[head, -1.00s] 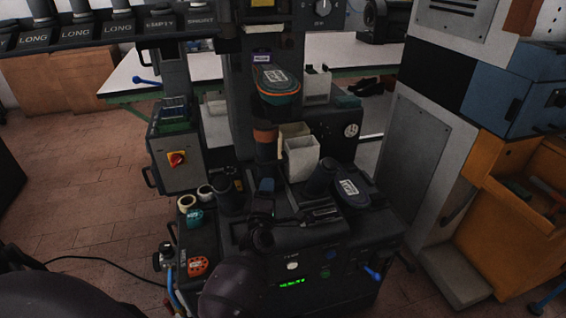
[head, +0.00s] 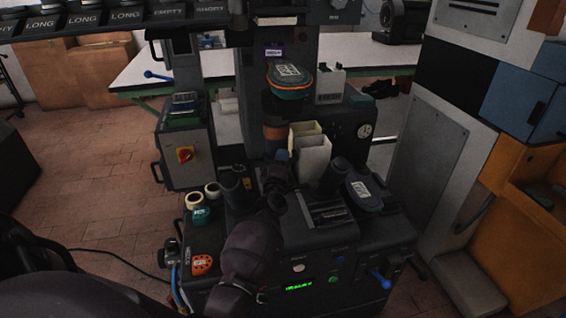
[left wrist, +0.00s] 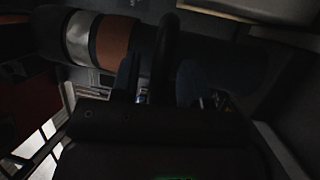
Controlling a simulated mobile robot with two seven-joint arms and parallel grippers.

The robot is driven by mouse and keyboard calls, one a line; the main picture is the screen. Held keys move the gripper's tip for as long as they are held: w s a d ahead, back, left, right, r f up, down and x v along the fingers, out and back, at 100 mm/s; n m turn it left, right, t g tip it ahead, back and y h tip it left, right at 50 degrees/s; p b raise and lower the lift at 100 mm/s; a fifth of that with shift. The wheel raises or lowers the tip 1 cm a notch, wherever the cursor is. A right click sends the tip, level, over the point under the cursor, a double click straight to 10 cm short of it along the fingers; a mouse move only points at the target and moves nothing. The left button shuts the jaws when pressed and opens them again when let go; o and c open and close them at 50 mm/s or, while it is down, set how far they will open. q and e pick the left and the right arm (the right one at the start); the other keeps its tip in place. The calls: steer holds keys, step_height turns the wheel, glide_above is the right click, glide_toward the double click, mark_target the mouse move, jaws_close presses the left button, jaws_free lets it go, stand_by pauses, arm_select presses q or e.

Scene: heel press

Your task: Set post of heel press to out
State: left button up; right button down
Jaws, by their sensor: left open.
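The heel press (head: 330,240) stands in the middle of the head view. Its upright post (head: 274,106) is dark, with a copper-coloured band below it. In the left wrist view, a cylinder with silver and copper bands (left wrist: 110,42) lies across the top. A black curved bar (left wrist: 165,60) comes down from it. My left gripper (head: 279,162) is at the front of the post, just below the copper band. In the left wrist view its fingers (left wrist: 160,85) are apart, with the bar between them; contact cannot be told. My right gripper is not in view.
Two pale bins (head: 312,158) stand right of the post, near the gripper. A shoe-shaped pad (head: 290,76) hangs above. A control box with a red knob (head: 185,154) is left. Dark cylinders (head: 232,188) rise from the press top. An orange cabinet (head: 535,180) stands far right.

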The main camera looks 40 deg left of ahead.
arm_select(q)
steer(key=shift+c, duration=0.3)
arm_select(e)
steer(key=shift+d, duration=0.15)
arm_select(q)
jaws_close()
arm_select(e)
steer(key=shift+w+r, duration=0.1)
